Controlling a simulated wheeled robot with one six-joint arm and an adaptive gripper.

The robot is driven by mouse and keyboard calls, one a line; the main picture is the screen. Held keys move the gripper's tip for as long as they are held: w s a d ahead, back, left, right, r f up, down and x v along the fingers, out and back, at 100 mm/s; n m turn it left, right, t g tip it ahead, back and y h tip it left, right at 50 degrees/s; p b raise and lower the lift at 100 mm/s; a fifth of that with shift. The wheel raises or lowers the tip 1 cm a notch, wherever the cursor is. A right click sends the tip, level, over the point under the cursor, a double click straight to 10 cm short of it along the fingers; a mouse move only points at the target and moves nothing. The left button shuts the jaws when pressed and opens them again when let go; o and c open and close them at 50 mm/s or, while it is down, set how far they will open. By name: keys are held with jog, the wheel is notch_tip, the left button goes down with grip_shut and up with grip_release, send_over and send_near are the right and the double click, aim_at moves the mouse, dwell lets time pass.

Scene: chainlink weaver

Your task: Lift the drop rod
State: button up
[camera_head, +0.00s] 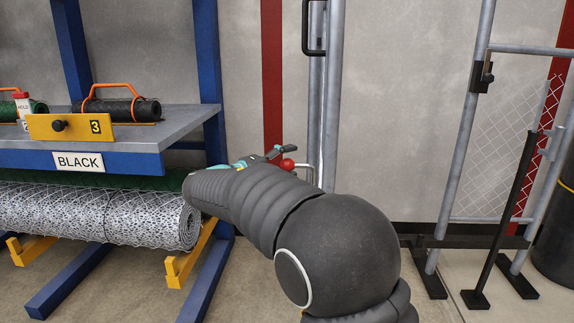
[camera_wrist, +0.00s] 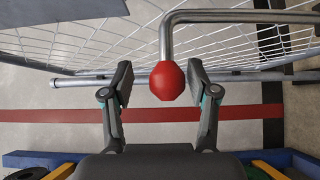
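The drop rod (camera_wrist: 166,42) is a grey metal bar bent at a right angle, with a faceted red knob (camera_wrist: 167,80) at the end of its handle. My gripper (camera_wrist: 158,84) is open, with one finger on each side of the knob in the wrist view. A gap shows left of the knob, and a smaller one shows on the right. I cannot tell the exact depth between fingertips and knob. In the head view the red knob (camera_head: 287,164) shows beside my gripper (camera_head: 275,155), which my arm partly hides. The rod's lower part is hidden behind my arm.
A blue rack with a grey shelf (camera_head: 185,120) and a chain-link roll (camera_head: 110,218) stands close on the left. A gate frame with mesh (camera_head: 515,130) and a black prop (camera_head: 508,210) stands on the right. Upright grey posts (camera_head: 332,95) stand just behind my gripper.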

jog(key=shift+f, duration=0.1)
jog(key=v, duration=1.2)
